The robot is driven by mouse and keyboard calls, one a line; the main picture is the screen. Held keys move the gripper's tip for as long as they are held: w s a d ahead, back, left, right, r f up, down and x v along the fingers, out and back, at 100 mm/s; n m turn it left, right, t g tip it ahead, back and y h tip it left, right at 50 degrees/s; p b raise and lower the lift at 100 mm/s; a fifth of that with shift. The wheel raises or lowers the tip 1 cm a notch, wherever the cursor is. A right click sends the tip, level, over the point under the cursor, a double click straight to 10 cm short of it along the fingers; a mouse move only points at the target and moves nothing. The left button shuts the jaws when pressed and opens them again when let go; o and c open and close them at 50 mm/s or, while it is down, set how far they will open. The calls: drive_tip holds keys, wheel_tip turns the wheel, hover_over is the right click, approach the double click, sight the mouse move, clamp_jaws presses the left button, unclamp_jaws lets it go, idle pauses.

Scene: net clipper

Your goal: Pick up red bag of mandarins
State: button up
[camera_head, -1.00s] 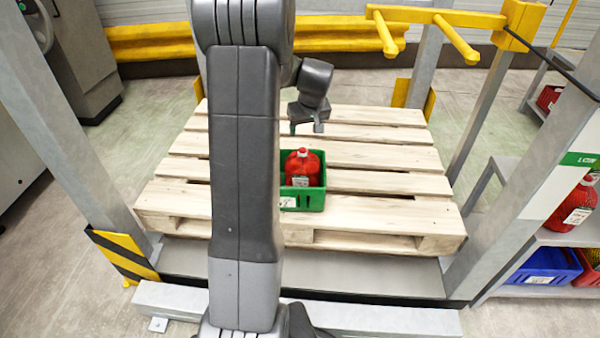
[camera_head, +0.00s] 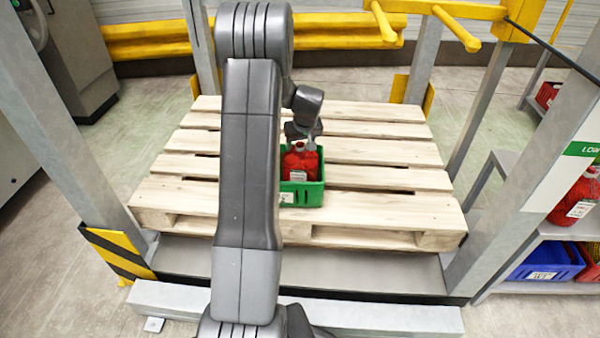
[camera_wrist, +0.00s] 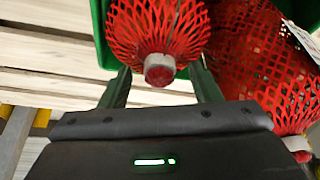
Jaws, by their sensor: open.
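A red net bag of mandarins (camera_head: 300,164) with a white label stands upright in a green crate (camera_head: 313,195) on the wooden pallet. In the wrist view, one red net bag (camera_wrist: 157,25) shows with its round pale-and-red cap end between my fingers. A second red net bag (camera_wrist: 262,65) with a white tag lies to the right. The green crate wall (camera_wrist: 101,40) shows at the left. My gripper (camera_head: 303,139) is just above the crate at the bag's top. In the wrist view my gripper (camera_wrist: 160,72) is open, one finger on each side of the cap.
The pallet (camera_head: 390,205) is bare around the crate. Grey posts (camera_head: 530,170) stand left and right, with yellow bars (camera_head: 455,28) at the upper right. A shelf at the right holds another red bag (camera_head: 577,192) and a blue crate (camera_head: 543,262).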

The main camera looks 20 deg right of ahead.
drive_tip(key=shift+s, duration=0.1)
clamp_jaws()
drive_tip(key=shift+r, duration=0.2)
